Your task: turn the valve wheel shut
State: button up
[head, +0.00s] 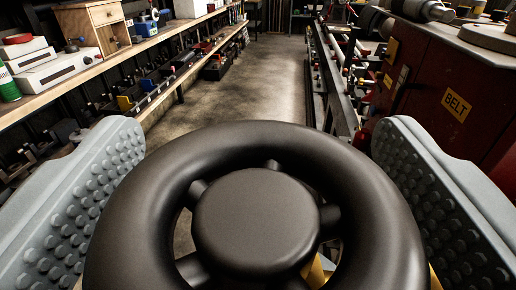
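A black valve wheel (255,147) with a thick round rim, a round hub and short spokes fills the lower middle of the head view. Its lower edge is cut off by the frame. My gripper (258,185) has its two grey, studded fingers spread wide, one on the left and one on the right of the wheel. The wheel's rim lies between the fingers. The fingers appear apart from the rim, though their lower parts are cut off or hidden, so contact there cannot be told. Yellow parts show through gaps in and beside the wheel.
A wooden bench (160,38) with boxes and a green can (8,84) runs along the left, with shelves of parts below. A dark red machine marked BELT (456,104) stands on the right, beside a long rail with levers. The concrete floor (255,80) between is clear.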

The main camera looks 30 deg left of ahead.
jog(key=c, duration=0.9)
jog(key=shift+c, duration=0.2)
jog(key=shift+h, duration=0.3)
jog(key=m+t+h, duration=0.2)
jog(key=m+h, duration=0.2)
jog(key=h, duration=0.1)
jog(key=shift+d, duration=0.1)
jog(key=shift+d+m+h, duration=0.15)
jog(key=shift+m+h, duration=0.4)
jog(key=shift+h, duration=0.4)
jog(key=shift+d+m+h, duration=0.1)
jog(key=shift+m+h, duration=0.45)
jog(key=shift+h, duration=0.4)
jog(key=shift+d+m+h, duration=0.15)
jog(key=shift+m+h, duration=0.65)
jog(key=shift+h, duration=0.4)
jog(key=o, duration=1)
